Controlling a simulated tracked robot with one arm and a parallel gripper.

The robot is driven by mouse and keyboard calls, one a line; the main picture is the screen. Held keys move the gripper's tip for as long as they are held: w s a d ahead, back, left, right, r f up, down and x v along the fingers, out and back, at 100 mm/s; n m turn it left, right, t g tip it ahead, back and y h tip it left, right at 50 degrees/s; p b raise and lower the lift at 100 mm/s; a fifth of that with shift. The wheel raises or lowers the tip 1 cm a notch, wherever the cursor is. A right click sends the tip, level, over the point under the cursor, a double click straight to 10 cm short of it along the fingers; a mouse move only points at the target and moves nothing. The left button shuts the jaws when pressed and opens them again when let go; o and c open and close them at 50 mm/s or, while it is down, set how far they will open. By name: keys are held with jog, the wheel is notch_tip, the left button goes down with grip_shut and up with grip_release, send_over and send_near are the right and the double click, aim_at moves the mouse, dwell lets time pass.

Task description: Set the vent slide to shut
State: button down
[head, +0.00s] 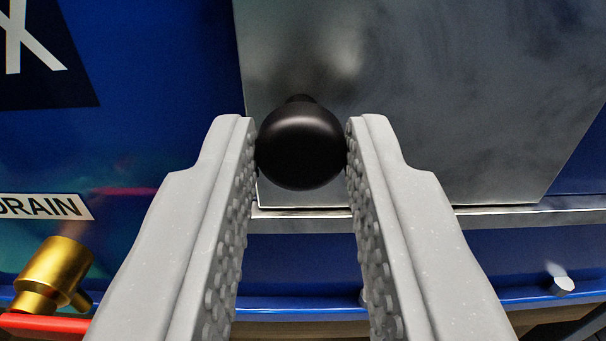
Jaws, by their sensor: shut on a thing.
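The vent slide (450,110) is a grey metal plate on a blue panel, filling the upper right of the head view. A round black knob (301,147) stands out from its lower left part. My gripper (301,142) is shut on the knob, with one fingertip touching each side of it. A pale metal rail (490,211) runs along the plate's lower edge. The plate's top edge is out of view, and my fingers hide part of its lower edge. No marks for open or shut are in view.
A brass drain valve (52,277) with a red handle (45,323) is at the lower left, below a "DRAIN" label (42,206). A dark sign (40,60) with white letters is at the upper left. A bolt head (562,286) sits at the lower right.

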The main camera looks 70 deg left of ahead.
jog(key=shift+s+a, duration=0.2)
jog(key=shift+s, duration=0.05)
jog(key=c, duration=1.2)
grip_release()
jog(key=shift+c, duration=0.2)
jog(key=shift+d, duration=0.1)
jog(key=shift+w, duration=0.1)
jog(key=shift+d, duration=0.55)
jog(key=p+v, duration=0.2)
jog(key=v, duration=1)
jog(key=shift+s+d, duration=0.3)
jog(key=shift+f, duration=0.1)
